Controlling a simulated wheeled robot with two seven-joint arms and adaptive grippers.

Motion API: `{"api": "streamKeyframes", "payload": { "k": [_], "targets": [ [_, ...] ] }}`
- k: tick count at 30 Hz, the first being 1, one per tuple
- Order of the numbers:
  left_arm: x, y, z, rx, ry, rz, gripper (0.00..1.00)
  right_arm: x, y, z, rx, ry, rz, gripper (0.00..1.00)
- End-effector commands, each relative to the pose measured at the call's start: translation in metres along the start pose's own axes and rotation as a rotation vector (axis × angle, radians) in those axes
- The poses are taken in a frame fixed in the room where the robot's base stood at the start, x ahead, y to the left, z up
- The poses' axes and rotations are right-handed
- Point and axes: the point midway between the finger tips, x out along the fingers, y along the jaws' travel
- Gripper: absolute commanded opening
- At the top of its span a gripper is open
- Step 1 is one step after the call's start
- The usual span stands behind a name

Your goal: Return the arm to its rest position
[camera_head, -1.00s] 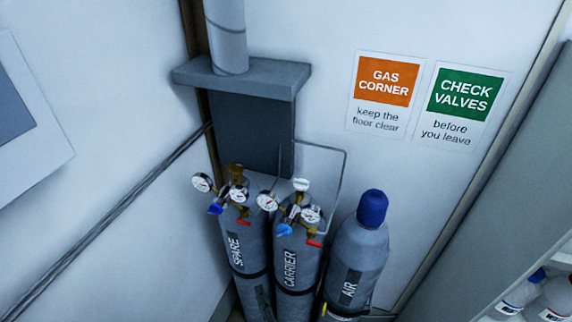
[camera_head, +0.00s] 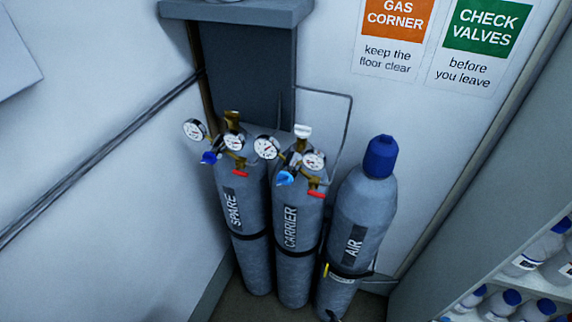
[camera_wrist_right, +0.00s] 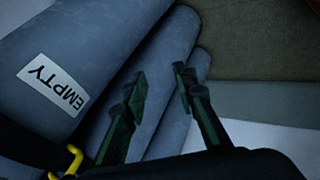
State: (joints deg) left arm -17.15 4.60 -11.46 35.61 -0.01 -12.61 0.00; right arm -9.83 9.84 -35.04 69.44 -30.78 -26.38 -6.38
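A yellow hook-like piece (camera_wrist_right: 67,162) shows at the lower left, next to a dark band. My left gripper is in no view.
Strapped cylinders SPARE (camera_head: 245,205), CARRIER (camera_head: 298,215) and AIR (camera_head: 357,225) stand in the corner, the first two with gauges. A grey shelf (camera_head: 238,12) juts out above. Racks with bottles (camera_head: 540,248) stand at right. A little floor (camera_head: 250,306) shows below.

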Motion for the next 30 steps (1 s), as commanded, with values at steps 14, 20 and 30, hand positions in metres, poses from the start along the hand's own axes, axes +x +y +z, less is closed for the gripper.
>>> {"api": "streamKeyframes", "payload": {
  "k": [14, 20, 30],
  "targets": [
    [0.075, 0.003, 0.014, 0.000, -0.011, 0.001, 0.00, 0.045, -0.228, 0.269, 0.642, -0.339, -0.227, 0.26],
    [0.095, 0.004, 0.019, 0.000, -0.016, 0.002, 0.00, 0.025, -0.310, 0.336, 0.868, -0.459, -0.253, 0.26],
    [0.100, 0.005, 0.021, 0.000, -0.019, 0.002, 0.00, 0.009, -0.344, 0.359, 0.969, -0.512, -0.256, 0.26]
  ]
}}
